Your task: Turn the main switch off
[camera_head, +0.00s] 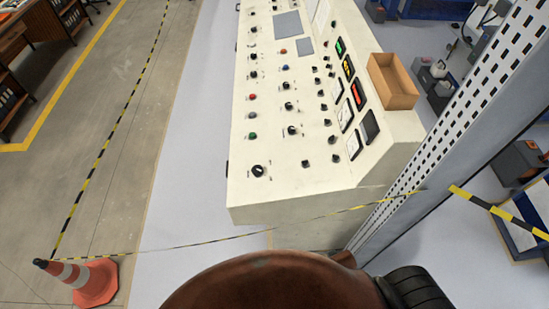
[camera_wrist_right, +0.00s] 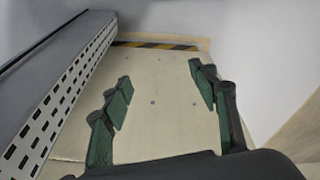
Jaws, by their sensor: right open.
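The cream control console (camera_head: 300,182) stands in the middle of the head view, its sloped top covered with knobs, buttons and gauges. A larger black rotary knob (camera_head: 258,171) sits at its near left corner and looks like the main switch; its exact setting is too small to read. My right gripper (camera_wrist_right: 160,74) shows only in the right wrist view. Its two green-padded fingers are wide apart with nothing between them, in front of a pale flat panel (camera_wrist_right: 160,125). The knob is not in that view. My left gripper is in neither view.
A perforated grey post (camera_head: 455,125) rises right of the console and shows left of my right gripper (camera_wrist_right: 60,85). Yellow-black tape (camera_head: 290,219) crosses in front of the console, from an orange cone (camera_head: 95,283). An open box (camera_head: 392,88) sits on the console's right side.

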